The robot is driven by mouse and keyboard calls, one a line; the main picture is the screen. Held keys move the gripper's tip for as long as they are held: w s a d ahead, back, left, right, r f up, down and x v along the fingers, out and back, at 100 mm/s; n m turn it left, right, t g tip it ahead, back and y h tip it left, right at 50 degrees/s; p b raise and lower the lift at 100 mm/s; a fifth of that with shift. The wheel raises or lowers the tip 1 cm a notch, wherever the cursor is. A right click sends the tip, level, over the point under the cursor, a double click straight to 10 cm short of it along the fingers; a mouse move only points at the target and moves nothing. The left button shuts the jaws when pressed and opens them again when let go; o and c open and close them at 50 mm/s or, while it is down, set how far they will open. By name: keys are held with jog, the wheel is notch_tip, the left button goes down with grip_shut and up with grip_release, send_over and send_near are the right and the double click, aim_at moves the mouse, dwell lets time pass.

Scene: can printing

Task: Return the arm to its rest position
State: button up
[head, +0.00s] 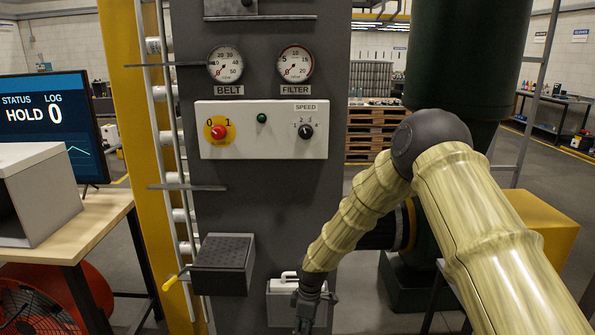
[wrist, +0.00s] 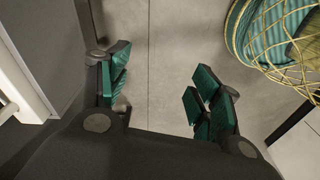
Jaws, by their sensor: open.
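My gripper (wrist: 160,98) is open and empty in the wrist view, its green-padded fingers spread above a grey floor (wrist: 165,45). In the head view my gripper (head: 305,312) hangs low at the bottom, in front of a light box with a handle (head: 283,300) on the dark machine column. My arm, in a pale yellow sleeve, comes from the lower right, bends at a dark elbow and slopes down to the left. The fingertips are small and partly cut off in the head view.
A control panel (head: 262,130) with a red knob, a green button and a speed dial is on the column, below two gauges. A black box with a yellow-tipped lever (head: 222,265) juts out left. A screen (head: 48,130) reads HOLD 0. A wire basket (wrist: 275,45) is beside my gripper.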

jog(key=s+d+f+m+y, duration=0.1)
jog(key=s+d+f+m, duration=0.3)
jog(key=s+f, duration=0.5)
jog(key=s+d+f+m, duration=0.4)
jog(key=s+d+f, duration=0.15)
jog(key=s, duration=0.75)
jog(key=s+d+m+h, duration=0.1)
jog(key=s+d+m, duration=0.3)
jog(key=s, duration=0.7)
jog(key=s+d+m+h, duration=0.1)
jog(key=s+d+m, duration=0.2)
jog(key=s+d, duration=0.4)
jog(key=s, duration=0.4)
jog(key=shift+m, duration=0.4)
